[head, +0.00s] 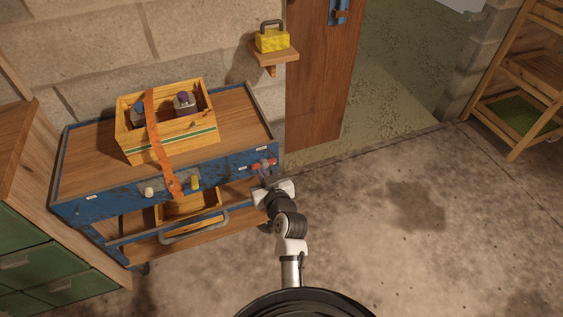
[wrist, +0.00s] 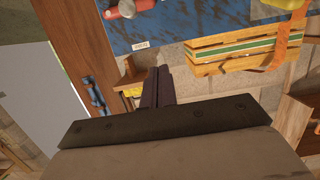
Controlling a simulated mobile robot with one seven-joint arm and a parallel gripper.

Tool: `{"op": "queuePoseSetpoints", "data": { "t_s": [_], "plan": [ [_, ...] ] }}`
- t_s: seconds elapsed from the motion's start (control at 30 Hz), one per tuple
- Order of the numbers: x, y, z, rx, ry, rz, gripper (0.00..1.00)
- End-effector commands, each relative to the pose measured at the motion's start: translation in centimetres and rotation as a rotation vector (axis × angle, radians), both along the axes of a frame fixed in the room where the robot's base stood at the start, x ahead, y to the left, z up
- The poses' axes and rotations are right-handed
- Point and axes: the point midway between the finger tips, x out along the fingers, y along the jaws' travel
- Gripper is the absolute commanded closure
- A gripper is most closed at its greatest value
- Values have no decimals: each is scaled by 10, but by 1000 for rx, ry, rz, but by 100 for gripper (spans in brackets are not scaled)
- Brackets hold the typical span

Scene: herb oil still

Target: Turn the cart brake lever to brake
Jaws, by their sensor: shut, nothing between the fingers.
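The blue cart (head: 80,205) with a wooden top stands against the stone wall. The red brake lever (head: 267,163), with a grey hub, is on the cart's front face near its right end. The lever (wrist: 140,5) also shows, cut off, at the top of the wrist view, close to a small white label (wrist: 140,45). My gripper (wrist: 158,70) is shut and empty. In the head view it is beside the cart's right front corner, just below the lever, and its fingertips are hard to make out. The wrist view shows the fingers apart from the lever. The label's text is too small to read.
A wooden crate (head: 160,151) with bottles and an orange strap stands on the cart. Below are two knobs and a lower shelf with a grey handle (head: 195,228). A yellow box (head: 272,40) sits on a wall shelf. The floor to the right is clear.

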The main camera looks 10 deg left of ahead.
Motion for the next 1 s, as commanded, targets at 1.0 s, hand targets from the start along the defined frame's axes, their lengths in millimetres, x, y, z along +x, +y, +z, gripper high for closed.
{"op": "queuePoseSetpoints", "data": {
  "t_s": [1.0],
  "plan": [
    [65,40,-25,-7,19,-1,100]
  ]
}}
